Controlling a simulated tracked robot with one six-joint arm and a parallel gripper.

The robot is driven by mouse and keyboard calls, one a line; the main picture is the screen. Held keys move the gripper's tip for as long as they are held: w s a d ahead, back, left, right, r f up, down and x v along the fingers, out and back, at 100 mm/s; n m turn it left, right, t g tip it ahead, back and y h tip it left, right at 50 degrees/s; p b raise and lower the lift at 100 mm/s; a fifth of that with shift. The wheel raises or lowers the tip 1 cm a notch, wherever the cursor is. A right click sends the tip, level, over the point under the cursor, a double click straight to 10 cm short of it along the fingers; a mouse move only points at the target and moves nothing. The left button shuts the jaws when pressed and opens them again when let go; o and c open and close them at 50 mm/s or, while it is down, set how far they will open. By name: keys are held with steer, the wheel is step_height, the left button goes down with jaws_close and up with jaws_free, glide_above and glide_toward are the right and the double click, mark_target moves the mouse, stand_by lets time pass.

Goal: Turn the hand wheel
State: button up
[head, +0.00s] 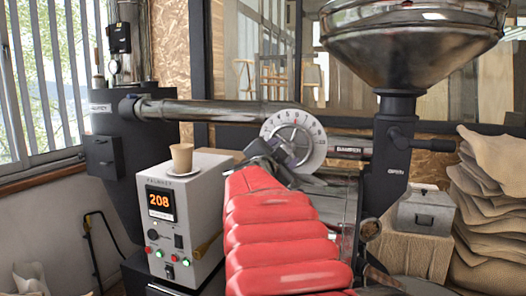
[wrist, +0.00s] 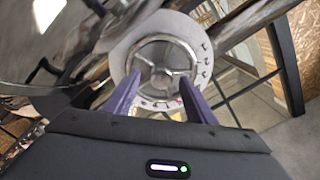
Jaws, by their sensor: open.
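The hand wheel (wrist: 163,76), a metal ring with spokes and a central hub, shows in the wrist view inside a pale numbered dial plate (wrist: 116,58). In the head view the wheel (head: 291,133) sits on the same white dial (head: 314,152), on the pipe between the dark column and the hopper stand. My gripper (wrist: 160,92) is open, its two purple fingers spread towards the lower left and right sides of the wheel. It also shows in the head view (head: 283,152), in front of the dial and hiding its lower part. I cannot tell whether the fingers touch the rim.
A control box (head: 183,222) reading 208 stands left of my arm, with a paper cup (head: 181,157) on a saucer on top. A large metal hopper (head: 412,45) hangs at upper right. A grey metal box (head: 424,211) and stacked sacks (head: 490,205) stand at right.

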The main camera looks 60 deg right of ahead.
steer(key=v, duration=0.8)
steer(key=shift+s, duration=0.2)
steer(key=shift+a, duration=0.1)
